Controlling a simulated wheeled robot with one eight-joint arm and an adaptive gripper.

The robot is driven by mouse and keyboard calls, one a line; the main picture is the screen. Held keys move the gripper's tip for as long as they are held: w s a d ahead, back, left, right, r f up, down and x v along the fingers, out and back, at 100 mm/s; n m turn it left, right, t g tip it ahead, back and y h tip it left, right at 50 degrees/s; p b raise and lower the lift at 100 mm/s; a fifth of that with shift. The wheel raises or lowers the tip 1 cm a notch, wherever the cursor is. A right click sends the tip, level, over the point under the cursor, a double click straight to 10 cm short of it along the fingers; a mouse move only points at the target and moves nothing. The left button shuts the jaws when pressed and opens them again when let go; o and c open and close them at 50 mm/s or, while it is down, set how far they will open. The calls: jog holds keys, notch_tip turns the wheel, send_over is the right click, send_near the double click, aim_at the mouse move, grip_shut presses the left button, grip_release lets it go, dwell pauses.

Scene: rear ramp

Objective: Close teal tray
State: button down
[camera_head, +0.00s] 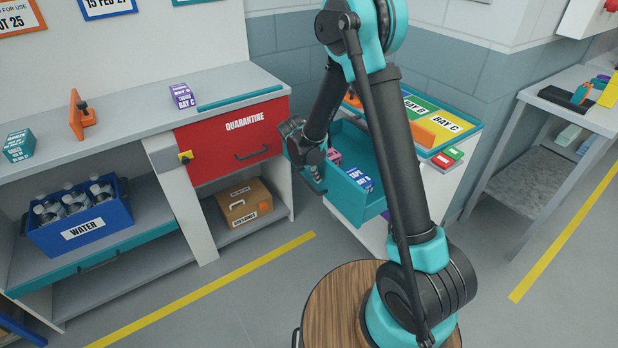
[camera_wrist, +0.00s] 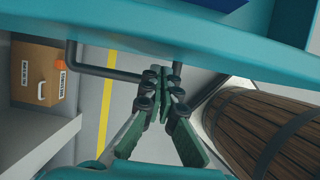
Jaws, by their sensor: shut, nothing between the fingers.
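The teal tray (camera_head: 345,190) is a drawer pulled out from the cabinet under the colored bay panels, with a blue box (camera_head: 360,179) and a pinkish box (camera_head: 334,156) inside. My gripper (camera_head: 318,188) is at the tray's outer front side, pointing down. In the wrist view the teal front of the tray (camera_wrist: 120,30) crosses the top, with its dark handle (camera_wrist: 100,72) below. My gripper (camera_wrist: 165,88) is shut and empty, its fingertips beside the handle. I cannot tell whether they touch it. My arm hides part of the tray and cabinet in the head view.
A red quarantine drawer (camera_head: 230,135) is closed at left, above a cardboard box (camera_head: 243,203) on a shelf. A blue water crate (camera_head: 82,232) stands further left. Bay panels (camera_head: 441,128) lie on the cabinet top. Grey floor (camera_head: 240,300) with yellow lines is free in front.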

jog(key=shift+w+d, duration=0.25)
jog(key=shift+d, duration=0.1)
jog(key=w+d, duration=1.3)
jog(key=d, duration=0.5)
